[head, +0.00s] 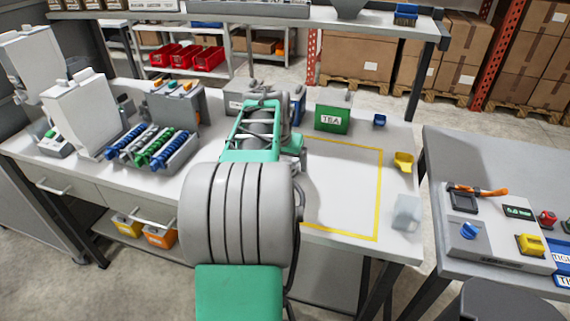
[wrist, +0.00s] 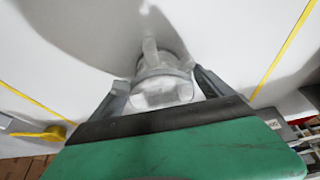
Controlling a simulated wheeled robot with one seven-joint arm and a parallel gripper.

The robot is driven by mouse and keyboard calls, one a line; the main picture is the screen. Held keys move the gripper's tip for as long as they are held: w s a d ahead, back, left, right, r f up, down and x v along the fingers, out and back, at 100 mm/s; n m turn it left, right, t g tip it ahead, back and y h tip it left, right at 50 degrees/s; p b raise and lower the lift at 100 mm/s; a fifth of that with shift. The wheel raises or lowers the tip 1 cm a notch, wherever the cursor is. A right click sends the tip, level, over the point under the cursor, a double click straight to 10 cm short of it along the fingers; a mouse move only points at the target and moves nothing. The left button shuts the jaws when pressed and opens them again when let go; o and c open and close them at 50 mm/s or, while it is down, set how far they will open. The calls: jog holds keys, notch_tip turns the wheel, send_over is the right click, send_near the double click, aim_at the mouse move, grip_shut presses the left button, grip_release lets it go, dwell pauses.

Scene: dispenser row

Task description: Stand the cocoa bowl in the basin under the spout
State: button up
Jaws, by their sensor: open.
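My gripper (wrist: 160,76) is open in the wrist view, one grey finger on each side of a pale grey, rounded object (wrist: 162,92) with upright ribs. I cannot tell whether this is the cocoa bowl, or whether the fingers touch it. It is above or on a white surface and close to the palm. In the head view my arm hides the gripper and whatever is between its fingers. I cannot make out a cocoa label, basin or spout in either view.
The white bench has a yellow-outlined area (head: 378,195), mostly bare. A green TEA box (head: 332,119) stands behind it. A yellow scoop (head: 403,162) and a translucent container (head: 407,213) are at its right. White dispensers (head: 80,112) and a rack of coloured rods (head: 155,145) fill the left.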

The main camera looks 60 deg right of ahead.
jog(key=c, duration=1.3)
jog(key=shift+r, duration=0.15)
jog(key=shift+c, duration=0.2)
